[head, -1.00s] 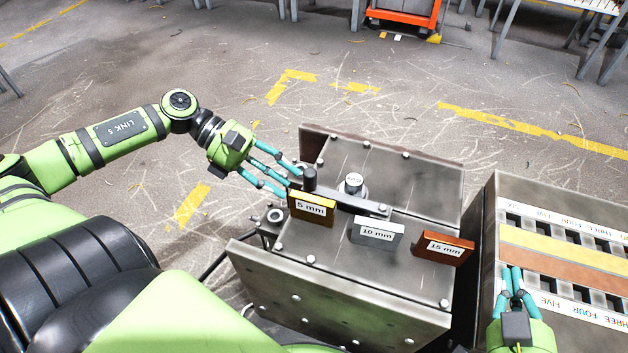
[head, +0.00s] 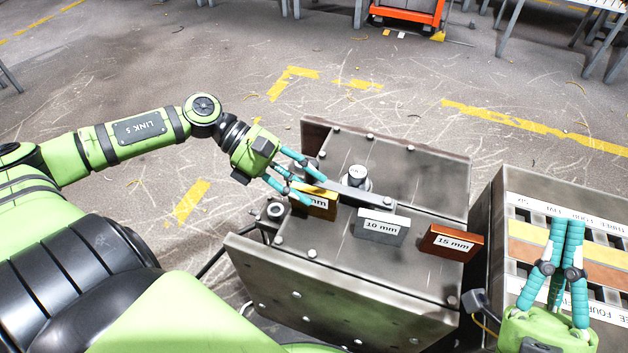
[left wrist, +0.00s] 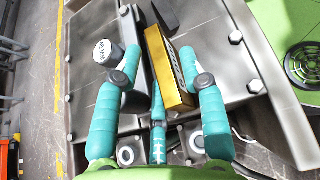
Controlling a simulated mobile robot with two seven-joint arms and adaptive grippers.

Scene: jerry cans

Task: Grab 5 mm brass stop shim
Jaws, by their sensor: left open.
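The brass stop shim (head: 318,208) is a yellow block marked "mm", its number hidden behind my fingers. It stands at the left end of the row of shims on the steel fixture. My left gripper (head: 312,186) is open, with its teal fingers at the shim. In the left wrist view the brass shim (left wrist: 168,68) stands between the spread fingers of the left gripper (left wrist: 160,62); I cannot tell whether any finger touches it. My right gripper (head: 567,222) is over the slatted panel at the right, its fingertips close together.
A silver 10 mm shim (head: 381,227) and a copper-brown 15 mm shim (head: 450,243) stand to the right. Behind them are a grey bar (head: 350,196) and a round knob (head: 357,174). The slatted panel (head: 600,228) has yellow and orange strips.

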